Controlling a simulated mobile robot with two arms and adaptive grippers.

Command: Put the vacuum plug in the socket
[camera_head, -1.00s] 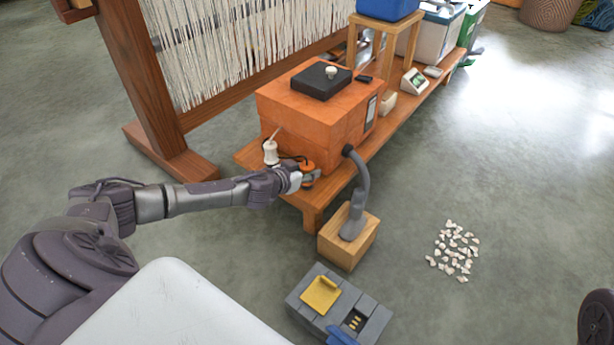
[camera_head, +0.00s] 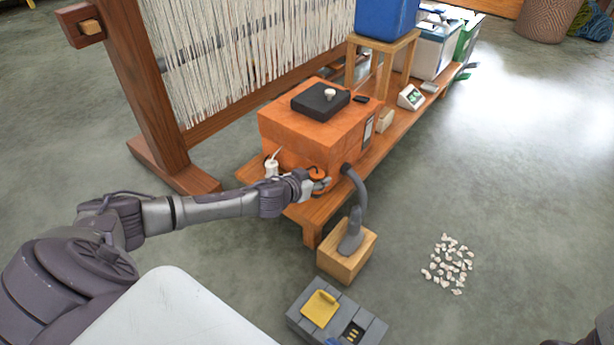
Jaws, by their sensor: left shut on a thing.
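My left gripper (camera_head: 320,185) is shut on a small round orange piece (camera_head: 317,173), which looks like the vacuum plug. Gripper and plug are at the lower front of the large orange box (camera_head: 300,130), near its right corner. The fingers hide much of the plug, so I cannot tell whether it touches the box. I cannot make out the socket; it may be hidden behind the gripper.
A low wooden bench (camera_head: 395,125) carries the orange box, a white spool (camera_head: 271,168) and small items. A grey hose (camera_head: 358,190) runs to a wooden block (camera_head: 347,262). A grey toolbox (camera_head: 345,312) stands in front. Pale scraps (camera_head: 448,263) lie on otherwise open floor at right.

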